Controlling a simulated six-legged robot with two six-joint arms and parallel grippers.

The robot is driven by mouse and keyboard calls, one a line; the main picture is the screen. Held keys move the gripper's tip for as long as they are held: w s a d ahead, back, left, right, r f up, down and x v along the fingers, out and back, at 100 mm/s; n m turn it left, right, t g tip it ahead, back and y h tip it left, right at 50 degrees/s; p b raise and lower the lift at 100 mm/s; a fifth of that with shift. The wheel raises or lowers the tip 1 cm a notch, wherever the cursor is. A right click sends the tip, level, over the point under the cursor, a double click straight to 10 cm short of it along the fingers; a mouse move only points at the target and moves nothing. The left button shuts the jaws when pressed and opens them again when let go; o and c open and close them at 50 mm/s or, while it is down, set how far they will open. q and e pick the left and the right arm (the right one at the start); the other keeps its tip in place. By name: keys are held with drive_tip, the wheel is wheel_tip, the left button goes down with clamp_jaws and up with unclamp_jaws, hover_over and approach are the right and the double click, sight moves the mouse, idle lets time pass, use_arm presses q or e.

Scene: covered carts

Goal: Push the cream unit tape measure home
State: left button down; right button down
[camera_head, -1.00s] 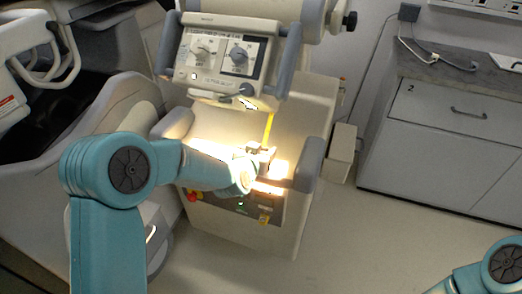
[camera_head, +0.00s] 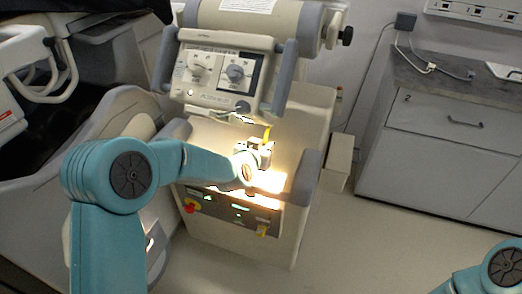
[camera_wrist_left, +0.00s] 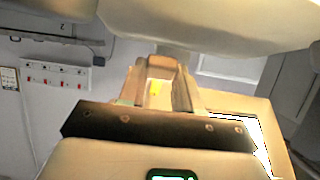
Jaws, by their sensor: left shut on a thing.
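The cream unit (camera_head: 240,235) stands in the middle of the head view, with a control box on top. A short yellow strip of the tape measure (camera_head: 267,132) shows just above my left gripper (camera_head: 262,153), over the brightly lit ledge. In the left wrist view my left gripper (camera_wrist_left: 158,78) has its fingers close together, with a yellow patch of the tape measure (camera_wrist_left: 155,89) between them. It is shut on the tape measure; the fingers hide most of it. My right gripper is out of view; only part of that arm shows at bottom right.
The control box (camera_head: 218,72) with dials and side handles overhangs the ledge. A front panel (camera_head: 225,207) has a red knob and green lights. A grey-white cabinet (camera_head: 440,150) stands at right.

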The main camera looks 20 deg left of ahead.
use_arm(q)
drive_tip(key=c, duration=0.8)
unclamp_jaws()
drive_tip(key=shift+o, duration=0.2)
drive_tip(key=shift+s, duration=0.1)
drive_tip(key=v, duration=1.6)
drive_tip(key=shift+s, duration=0.15)
